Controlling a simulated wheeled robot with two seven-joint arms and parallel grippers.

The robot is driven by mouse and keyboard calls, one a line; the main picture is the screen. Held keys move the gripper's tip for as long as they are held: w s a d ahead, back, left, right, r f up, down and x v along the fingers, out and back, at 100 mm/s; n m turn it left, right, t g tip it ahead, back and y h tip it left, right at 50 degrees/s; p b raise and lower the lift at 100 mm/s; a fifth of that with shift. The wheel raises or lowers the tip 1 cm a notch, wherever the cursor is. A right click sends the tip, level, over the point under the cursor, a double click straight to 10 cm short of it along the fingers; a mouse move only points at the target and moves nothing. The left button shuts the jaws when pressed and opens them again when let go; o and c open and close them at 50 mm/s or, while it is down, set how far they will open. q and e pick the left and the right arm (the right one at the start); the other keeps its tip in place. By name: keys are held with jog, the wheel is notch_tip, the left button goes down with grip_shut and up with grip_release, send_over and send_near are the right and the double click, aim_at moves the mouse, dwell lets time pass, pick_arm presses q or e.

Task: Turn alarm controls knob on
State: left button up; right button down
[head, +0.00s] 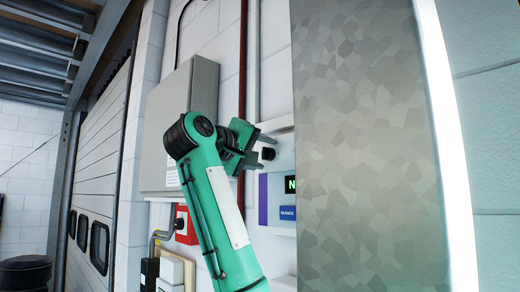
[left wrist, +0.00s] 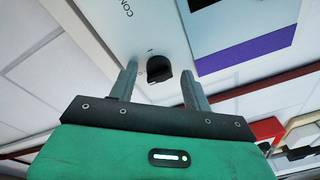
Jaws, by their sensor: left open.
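The alarm controls knob (left wrist: 158,72) is a small black rotary knob on a pale grey panel (left wrist: 150,25). In the left wrist view it sits between the fingers of my left gripper (left wrist: 160,85), which are open on either side of it and appear apart from it. Small marks stand on the panel by the knob. In the head view the knob (head: 268,154) is a dark spot just beyond my left gripper (head: 262,148), on the panel left of a lit display. My right gripper is in neither view.
A large grey metal column (head: 370,150) stands close on the right. A grey wall cabinet (head: 165,125) hangs behind my left arm. Below it are a red box (head: 187,226) and pipes. A green-lit display (head: 290,184) is on the panel.

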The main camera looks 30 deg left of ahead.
pick_arm(q)
jog(key=shift+s+d, duration=0.1)
jog(key=shift+s, duration=0.05)
jog(key=shift+c, duration=0.2)
jog(key=c, duration=0.9)
jog(key=m+h+b, duration=0.1)
jog(key=m+b, duration=0.2)
jog(key=m, duration=0.3)
jog(key=m+b, duration=0.2)
jog(key=m, duration=0.4)
jog(key=m+t+h+b, duration=0.1)
jog(key=m+b, duration=0.2)
jog(key=m, duration=0.4)
jog(key=shift+h+b, duration=0.3)
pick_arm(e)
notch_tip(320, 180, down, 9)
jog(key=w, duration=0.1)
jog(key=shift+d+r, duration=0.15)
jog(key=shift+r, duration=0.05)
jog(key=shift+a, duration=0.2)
pick_arm(q)
jog(key=o, duration=0.9)
jog(key=shift+f, duration=0.1)
jog(key=shift+o, duration=0.2)
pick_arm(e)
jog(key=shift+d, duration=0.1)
